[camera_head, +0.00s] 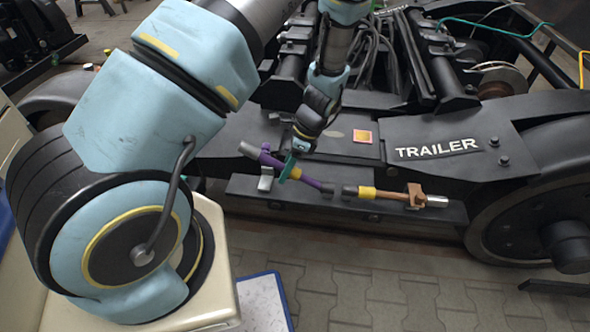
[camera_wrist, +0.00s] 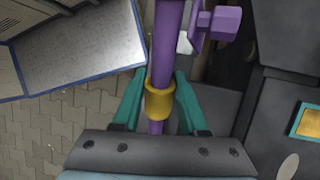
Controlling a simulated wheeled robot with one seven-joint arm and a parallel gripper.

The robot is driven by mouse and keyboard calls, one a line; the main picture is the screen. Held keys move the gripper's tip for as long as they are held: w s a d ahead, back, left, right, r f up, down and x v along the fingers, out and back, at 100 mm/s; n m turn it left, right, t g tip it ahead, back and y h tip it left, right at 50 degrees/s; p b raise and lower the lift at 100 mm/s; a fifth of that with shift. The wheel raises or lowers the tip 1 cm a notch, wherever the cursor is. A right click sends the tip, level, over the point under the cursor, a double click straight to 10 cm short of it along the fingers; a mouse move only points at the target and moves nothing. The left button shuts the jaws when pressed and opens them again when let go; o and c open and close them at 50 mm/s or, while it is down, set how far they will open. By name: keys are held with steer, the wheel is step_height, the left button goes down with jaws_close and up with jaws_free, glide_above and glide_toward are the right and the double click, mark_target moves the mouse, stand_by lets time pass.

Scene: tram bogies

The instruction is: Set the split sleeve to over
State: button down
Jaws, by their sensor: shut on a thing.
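A purple rod (camera_head: 313,184) lies at a slant along the front of the bogie, with a grey end at the upper left. A yellow sleeve (camera_wrist: 158,102) sits around this rod. My gripper (camera_head: 288,168) reaches down onto the rod; in the wrist view its teal fingers (camera_wrist: 160,95) stand on both sides of the yellow sleeve, shut on it. A purple clamp-like piece (camera_wrist: 218,22) sticks out beside the rod above the sleeve. In the head view my fingers hide most of the sleeve. I cannot tell whether this sleeve is the split sleeve.
A second rod to the right has a yellow sleeve (camera_head: 367,192), an orange-brown clamp (camera_head: 415,195) and a silver end (camera_head: 436,201). The TRAILER plate (camera_head: 440,150) is behind it. A blue-edged white panel (camera_head: 264,303) lies below.

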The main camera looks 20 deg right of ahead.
steer(key=shift+w+a+r, duration=0.1)
steer(key=shift+a, duration=0.05)
steer(key=shift+c, duration=2.2)
jaws_free()
steer(key=v, duration=1)
steer(key=shift+d+r, duration=0.2)
steer(key=shift+r, duration=0.15)
steer(key=s+a+r+n+t+h+p, duration=0.1)
steer(key=a+r+n+h+p, duration=0.4)
steer(key=a+r+n, duration=1.6)
step_height(320, 180, up, 5)
steer(key=s+a+p, duration=0.1)
steer(key=a+p, duration=0.2)
steer(key=p, duration=0.2)
steer(key=shift+t, duration=0.4)
